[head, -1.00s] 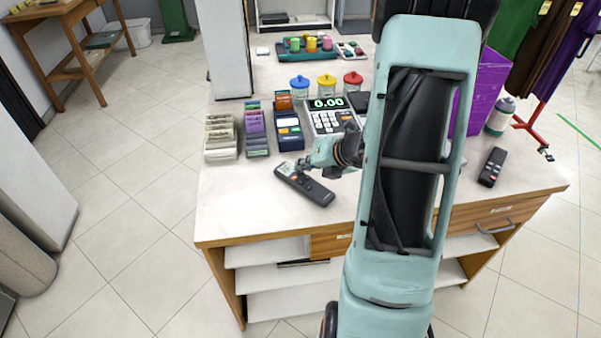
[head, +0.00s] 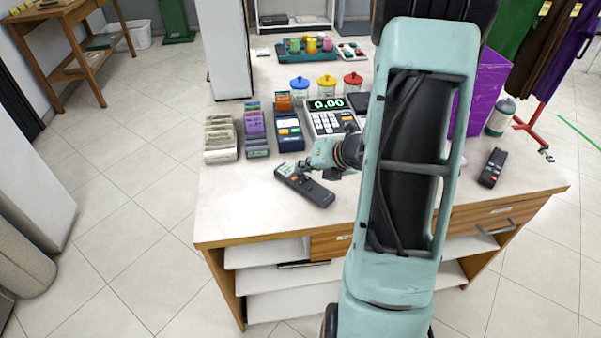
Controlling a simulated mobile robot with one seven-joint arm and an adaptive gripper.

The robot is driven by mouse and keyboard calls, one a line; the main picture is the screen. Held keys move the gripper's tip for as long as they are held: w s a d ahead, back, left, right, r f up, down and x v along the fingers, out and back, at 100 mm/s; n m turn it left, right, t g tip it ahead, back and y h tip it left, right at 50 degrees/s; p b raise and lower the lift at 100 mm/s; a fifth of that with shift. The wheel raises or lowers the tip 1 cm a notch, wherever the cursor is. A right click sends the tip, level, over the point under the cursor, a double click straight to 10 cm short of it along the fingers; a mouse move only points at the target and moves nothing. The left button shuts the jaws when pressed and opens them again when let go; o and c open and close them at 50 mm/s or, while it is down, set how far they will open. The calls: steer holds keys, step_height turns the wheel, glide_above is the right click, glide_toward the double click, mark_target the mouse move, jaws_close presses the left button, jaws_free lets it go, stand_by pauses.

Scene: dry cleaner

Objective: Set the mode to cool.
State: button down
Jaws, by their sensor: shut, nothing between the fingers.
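A dark remote control (head: 313,190) with a small light display lies slantwise on the counter, left of my arm. Its display end points to the upper left. My gripper (head: 301,167) is shut and empty, with its tip at or just above the remote near the display end. I cannot tell whether it touches a button. The remote's markings are too small to read. A second dark remote (head: 492,167) with red and light buttons lies on the right side of the counter, away from my gripper.
Lidded jars (head: 326,85) stand further back. The counter's front left (head: 240,205) is clear. My arm hides part of the middle.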

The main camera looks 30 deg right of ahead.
mark_target(303, 176)
steer(key=shift+r+p, duration=0.45)
steer(key=shift+r, duration=0.25)
step_height(303, 176, up, 5)
steer(key=p, duration=0.4)
steer(key=shift+p, duration=0.3)
